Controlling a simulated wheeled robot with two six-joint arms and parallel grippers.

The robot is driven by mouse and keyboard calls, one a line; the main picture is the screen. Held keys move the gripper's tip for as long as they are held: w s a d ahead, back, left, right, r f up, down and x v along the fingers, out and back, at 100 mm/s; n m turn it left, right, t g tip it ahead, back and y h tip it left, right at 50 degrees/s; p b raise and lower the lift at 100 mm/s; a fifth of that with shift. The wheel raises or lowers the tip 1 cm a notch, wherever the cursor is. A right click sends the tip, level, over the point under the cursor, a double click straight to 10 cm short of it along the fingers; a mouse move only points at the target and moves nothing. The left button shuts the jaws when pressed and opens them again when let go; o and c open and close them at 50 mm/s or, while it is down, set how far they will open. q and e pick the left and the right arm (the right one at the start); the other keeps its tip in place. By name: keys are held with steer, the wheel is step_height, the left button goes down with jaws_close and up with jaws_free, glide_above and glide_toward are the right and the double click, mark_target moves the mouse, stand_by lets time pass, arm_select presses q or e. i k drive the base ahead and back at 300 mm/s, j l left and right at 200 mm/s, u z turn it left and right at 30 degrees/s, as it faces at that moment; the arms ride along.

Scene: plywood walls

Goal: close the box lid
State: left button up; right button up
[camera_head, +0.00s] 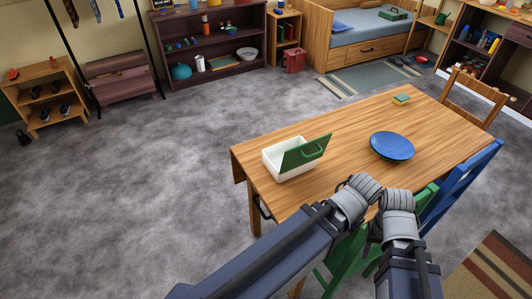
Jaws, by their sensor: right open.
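The box (285,168) is white and stands near the left end of the wooden table. Its green lid (306,150) is open, tilted up at the box's right side, with a green handle on its face. My right arm reaches up from the bottom, in front of the table's near edge, with its grey joints right of and nearer than the box. A dark curved part of my right gripper (263,208) shows at the table's near left edge, below the box and apart from it. The rest is hidden behind the arm. My left gripper is not in view.
The table (340,128) also bears a blue plate (392,146) and a small green-and-yellow item (401,99). A blue chair (462,188) and a green chair (345,262) stand at its near side, a wooden chair (472,97) at its far right.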

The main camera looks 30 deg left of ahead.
mark_target(296, 157)
steer(key=u, duration=0.75)
steer(key=j+z, duration=0.3)
steer(key=k+j+z, duration=0.25)
steer(key=j, duration=0.15)
steer(key=i, duration=0.1)
